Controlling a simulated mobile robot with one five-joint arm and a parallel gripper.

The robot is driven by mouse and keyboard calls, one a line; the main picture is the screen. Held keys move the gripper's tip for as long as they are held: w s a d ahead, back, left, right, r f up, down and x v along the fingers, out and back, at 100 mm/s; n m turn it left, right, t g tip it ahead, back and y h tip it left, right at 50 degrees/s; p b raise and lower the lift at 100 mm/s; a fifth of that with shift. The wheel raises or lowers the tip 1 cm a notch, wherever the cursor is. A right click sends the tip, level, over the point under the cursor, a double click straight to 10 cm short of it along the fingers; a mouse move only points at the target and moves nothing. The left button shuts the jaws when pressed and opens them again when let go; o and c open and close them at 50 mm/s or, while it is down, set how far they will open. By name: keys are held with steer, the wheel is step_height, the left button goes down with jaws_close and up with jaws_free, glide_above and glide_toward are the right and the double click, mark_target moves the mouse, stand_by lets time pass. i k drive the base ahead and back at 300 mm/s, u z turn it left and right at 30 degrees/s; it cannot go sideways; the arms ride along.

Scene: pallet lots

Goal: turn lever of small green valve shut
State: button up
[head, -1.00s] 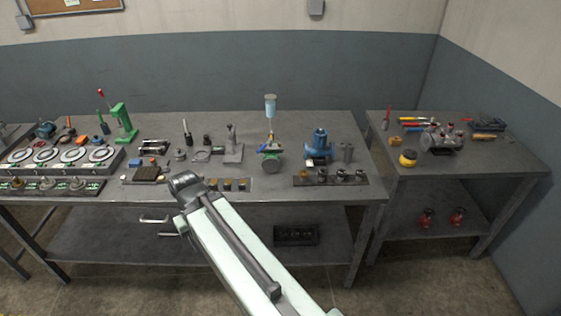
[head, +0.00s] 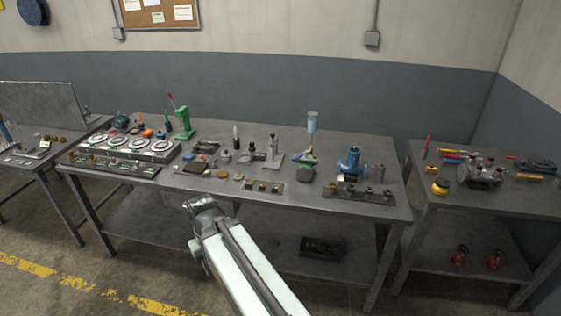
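A small green thing with blue and yellow parts (head: 302,157) stands on the long grey workbench (head: 225,196), right of the middle. It may be the small green valve, but it is too small to tell its lever's position. A tall light-blue cup (head: 312,122) rises just behind it, and a dark round disc (head: 306,174) is in front of it. My arm reaches up from the bottom of the picture to a grey joint near the bench's front edge, well left of and nearer than the green thing. My gripper's fingers do not show.
A blue pump-like casting (head: 349,162) stands right of the green thing. A green press with a red-tipped lever (head: 184,122) and a panel of round dials (head: 125,147) are at the left. A second bench (head: 425,185) stands at the right. Open floor lies at the front left.

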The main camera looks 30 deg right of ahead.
mark_target(306, 152)
steer(key=u, duration=0.2)
steer(key=i, duration=1)
steer(key=u, duration=0.1)
